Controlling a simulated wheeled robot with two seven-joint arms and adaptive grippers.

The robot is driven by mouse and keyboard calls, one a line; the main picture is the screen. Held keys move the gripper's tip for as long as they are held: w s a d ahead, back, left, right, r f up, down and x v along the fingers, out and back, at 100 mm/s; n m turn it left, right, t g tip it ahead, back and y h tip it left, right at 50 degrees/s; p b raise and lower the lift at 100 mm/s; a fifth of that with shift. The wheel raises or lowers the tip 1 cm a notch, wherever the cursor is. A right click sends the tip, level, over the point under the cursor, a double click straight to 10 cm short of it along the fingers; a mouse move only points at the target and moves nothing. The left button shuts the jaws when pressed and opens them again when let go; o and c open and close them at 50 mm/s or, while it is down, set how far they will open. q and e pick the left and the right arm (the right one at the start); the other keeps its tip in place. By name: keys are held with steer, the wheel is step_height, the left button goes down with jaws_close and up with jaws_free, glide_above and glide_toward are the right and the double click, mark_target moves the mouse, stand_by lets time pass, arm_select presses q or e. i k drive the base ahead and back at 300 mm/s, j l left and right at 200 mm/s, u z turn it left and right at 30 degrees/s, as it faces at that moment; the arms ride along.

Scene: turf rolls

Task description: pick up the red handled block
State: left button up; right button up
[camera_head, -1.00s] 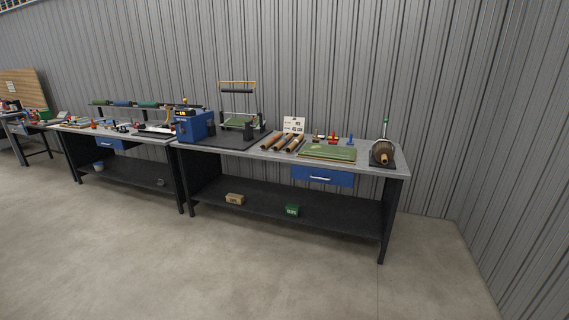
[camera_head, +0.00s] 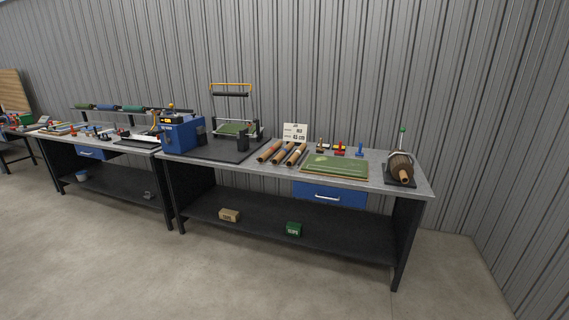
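The red handled block (camera_head: 340,149) is small and stands upright on the grey top of the right-hand workbench (camera_head: 405,180), towards its back edge. It sits between a blue handled block (camera_head: 360,150) on its right and a brown, dark-based one (camera_head: 320,146) on its left. A green turf sheet (camera_head: 336,166) lies in front of it. Neither of my grippers is in view.
Several brown rolls (camera_head: 283,153) and a white sign (camera_head: 295,131) are left of the blocks. A blue machine (camera_head: 181,134) stands further left. Open concrete floor (camera_head: 200,275) lies in front.

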mark_target(339, 152)
steer(key=i, duration=3.9)
steer(key=z, duration=0.2)
